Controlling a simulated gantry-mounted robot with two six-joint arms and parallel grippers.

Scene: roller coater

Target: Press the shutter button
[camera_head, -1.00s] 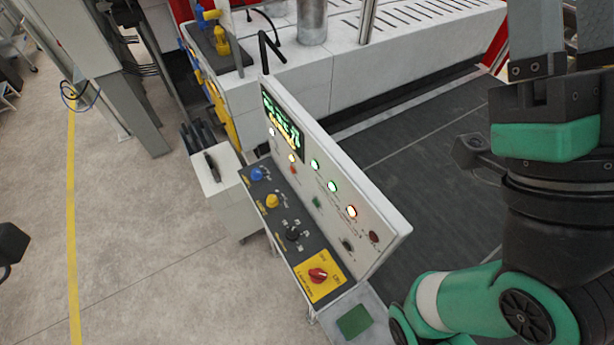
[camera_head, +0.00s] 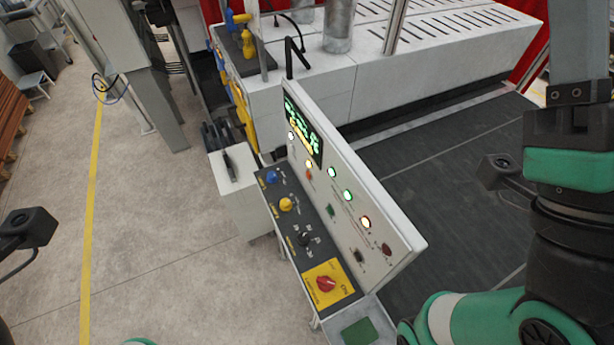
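The control panel (camera_head: 400,235) stands in the middle, with a sloping lower face and an upright white face. On the lower face are a blue knob (camera_head: 272,177), a yellow knob (camera_head: 286,204), a black knob (camera_head: 304,238) and a red rotary switch (camera_head: 326,283) on a yellow plate. The upright face carries several lit lamps, a green button (camera_head: 330,210) and a dark red button (camera_head: 387,249). Labels are too small to read, so I cannot tell which is the shutter button. My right arm fills the right side. Neither gripper's fingers show.
A green display (camera_head: 301,125) sits at the panel's far end. A white cabinet (camera_head: 240,200) with dark handles stands left of the panel. A large white machine (camera_head: 440,75) spans the back. The floor left of the panel is open, with a yellow line (camera_head: 92,190).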

